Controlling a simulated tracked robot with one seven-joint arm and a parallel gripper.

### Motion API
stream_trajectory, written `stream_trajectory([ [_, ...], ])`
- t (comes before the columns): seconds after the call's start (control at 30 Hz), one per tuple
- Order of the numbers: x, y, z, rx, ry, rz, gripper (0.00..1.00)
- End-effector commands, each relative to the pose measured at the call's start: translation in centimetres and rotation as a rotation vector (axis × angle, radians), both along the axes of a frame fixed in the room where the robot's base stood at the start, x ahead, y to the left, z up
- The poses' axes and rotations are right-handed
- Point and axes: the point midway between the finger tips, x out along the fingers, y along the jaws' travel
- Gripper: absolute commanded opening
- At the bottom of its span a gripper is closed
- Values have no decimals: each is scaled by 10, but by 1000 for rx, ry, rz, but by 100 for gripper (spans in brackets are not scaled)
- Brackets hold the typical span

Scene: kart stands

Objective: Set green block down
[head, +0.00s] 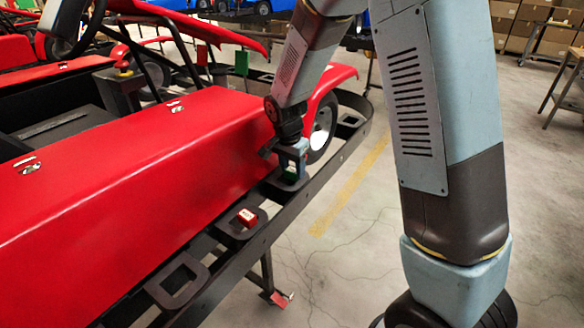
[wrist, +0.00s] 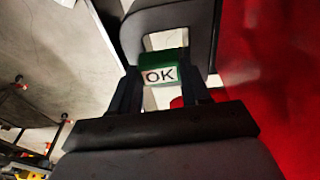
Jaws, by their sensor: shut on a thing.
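A green block (wrist: 158,72) with a white "OK" label sits between the fingers of my gripper (wrist: 160,85) in the wrist view. In the head view, my gripper (head: 291,158) points down beside the red kart body, shut on the green block (head: 290,175), which is mostly hidden. The block is at a dark square holder (head: 294,184) on the side rail. The holder also shows beyond the block in the wrist view (wrist: 163,18). I cannot tell whether the block touches the holder.
A red block (head: 247,217) sits in the neighbouring holder (head: 228,233). An empty holder (head: 158,291) is nearer. The red kart body (head: 150,165) lies close to my gripper's left. Concrete floor (head: 345,235) is open to the right of the rail (head: 325,160).

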Motion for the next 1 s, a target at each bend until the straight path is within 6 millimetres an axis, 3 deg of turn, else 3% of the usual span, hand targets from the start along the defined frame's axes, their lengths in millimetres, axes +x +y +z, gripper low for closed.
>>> stream_trajectory([
  [0.37,0,0,-4,1,-1,-1,18],
  [0.4,0,0,-3,0,-1,-1,50],
  [0.63,0,0,-3,0,-1,-1,72],
  [1.0,0,0,5,1,-2,-1,72],
])
